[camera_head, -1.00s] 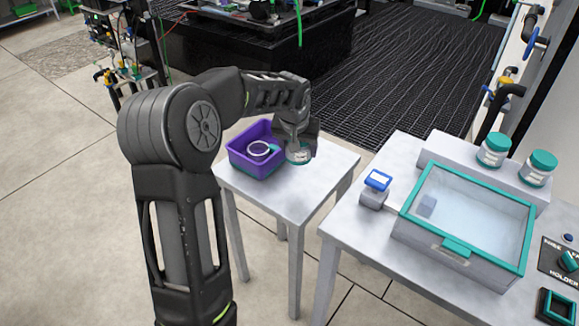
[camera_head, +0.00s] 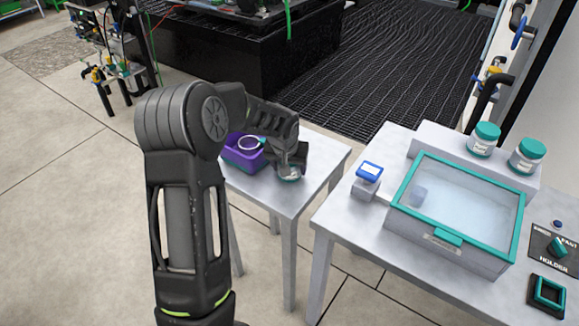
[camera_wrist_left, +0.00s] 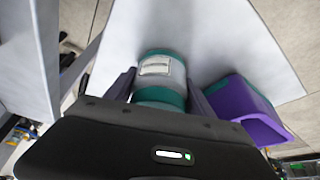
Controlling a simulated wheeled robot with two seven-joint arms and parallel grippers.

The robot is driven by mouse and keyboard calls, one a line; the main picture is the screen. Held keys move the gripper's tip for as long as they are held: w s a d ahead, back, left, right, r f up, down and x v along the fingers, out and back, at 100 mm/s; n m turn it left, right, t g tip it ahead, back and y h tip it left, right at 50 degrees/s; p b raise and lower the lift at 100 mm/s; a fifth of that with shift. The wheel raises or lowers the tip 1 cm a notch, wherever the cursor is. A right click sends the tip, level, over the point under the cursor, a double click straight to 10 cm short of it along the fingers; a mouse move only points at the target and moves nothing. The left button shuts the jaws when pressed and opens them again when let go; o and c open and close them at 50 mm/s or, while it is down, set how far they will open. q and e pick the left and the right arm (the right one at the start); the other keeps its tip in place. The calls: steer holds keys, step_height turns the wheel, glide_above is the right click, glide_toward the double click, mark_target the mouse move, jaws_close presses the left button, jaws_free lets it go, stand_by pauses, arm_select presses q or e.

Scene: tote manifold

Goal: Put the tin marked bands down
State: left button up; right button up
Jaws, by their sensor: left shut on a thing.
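The tin (camera_head: 288,174) is a white jar with teal bands and a label too small to read. It is at the small white side table (camera_head: 318,166), right of the purple tote. My left gripper (camera_head: 290,158) is shut on it from above. In the left wrist view the tin (camera_wrist_left: 160,68) sits between the two fingers of my left gripper (camera_wrist_left: 160,88). Whether its base touches the table top is hard to tell. My right gripper is not in view.
A purple tote (camera_head: 240,158) with a white ring-like item stands beside the tin. On the larger table (camera_head: 335,212) are a teal-framed clear-lidded box (camera_head: 445,240), a blue-topped block (camera_head: 368,172) and two teal-lidded jars (camera_head: 484,139). The small table's right part is clear.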

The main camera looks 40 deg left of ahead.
arm_select(q)
steer(key=shift+f, duration=0.2)
steer(key=o, duration=0.9)
steer(key=shift+f, duration=0.1)
steer(key=o, duration=0.5)
steer(key=shift+r, duration=0.25)
steer(key=v, duration=1.2)
